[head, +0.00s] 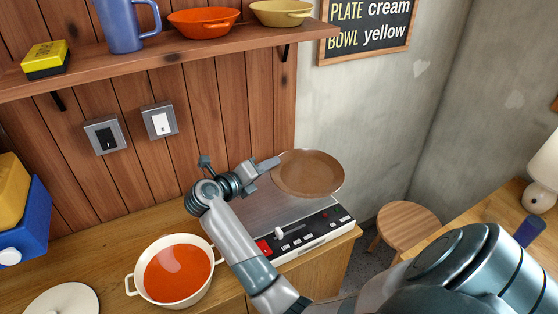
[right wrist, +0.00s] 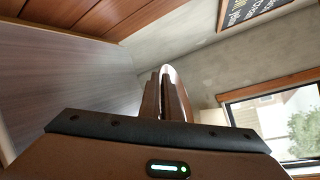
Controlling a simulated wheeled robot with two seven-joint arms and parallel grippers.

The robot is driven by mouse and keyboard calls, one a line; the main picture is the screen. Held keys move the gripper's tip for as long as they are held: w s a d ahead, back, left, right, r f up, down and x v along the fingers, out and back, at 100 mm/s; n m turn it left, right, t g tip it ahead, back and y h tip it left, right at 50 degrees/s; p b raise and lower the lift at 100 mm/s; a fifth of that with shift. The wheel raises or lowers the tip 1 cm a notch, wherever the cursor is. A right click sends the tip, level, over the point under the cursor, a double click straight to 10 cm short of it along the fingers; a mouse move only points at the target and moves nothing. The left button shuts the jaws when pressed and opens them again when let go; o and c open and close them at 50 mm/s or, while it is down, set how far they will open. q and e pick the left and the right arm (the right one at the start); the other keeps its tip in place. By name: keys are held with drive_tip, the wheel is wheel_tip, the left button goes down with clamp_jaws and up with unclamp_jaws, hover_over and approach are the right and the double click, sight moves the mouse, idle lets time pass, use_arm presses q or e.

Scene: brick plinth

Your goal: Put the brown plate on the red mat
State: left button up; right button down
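The brown plate (head: 308,174), with a thin pale rim, is held in the air over the right part of the counter appliance. My right gripper (head: 268,163) is shut on the plate's left edge. In the right wrist view the fingers (right wrist: 165,98) close on the plate, whose pale edge (right wrist: 174,74) shows thin between and beyond them. The red mat is not seen in either view. My left gripper is not in view.
A grey-topped appliance with a button panel (head: 315,228) lies under the plate. A cream pot of red soup (head: 178,272) stands left of it. A shelf (head: 150,62) with dishes hangs above. A stool (head: 408,222) and a wooden table with a lamp (head: 545,170) are at right.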

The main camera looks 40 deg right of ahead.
drive_tip(key=s+a+n+t+y, duration=0.2)
drive_tip(key=s+a+n+t, duration=0.1)
drive_tip(key=a, duration=0.5)
drive_tip(key=s+a+n+t+y+b, duration=0.1)
drive_tip(key=s+a+n+t+y, duration=0.1)
drive_tip(key=a, duration=0.6)
drive_tip(key=s+a+n+t+y+b, duration=0.1)
drive_tip(key=s+a+n+t+y, duration=0.2)
drive_tip(key=a, duration=0.6)
drive_tip(key=n+t, duration=0.2)
drive_tip(key=shift+s+t+y, duration=0.35)
drive_tip(key=shift+t+y, duration=0.05)
drive_tip(key=shift+d, duration=0.1)
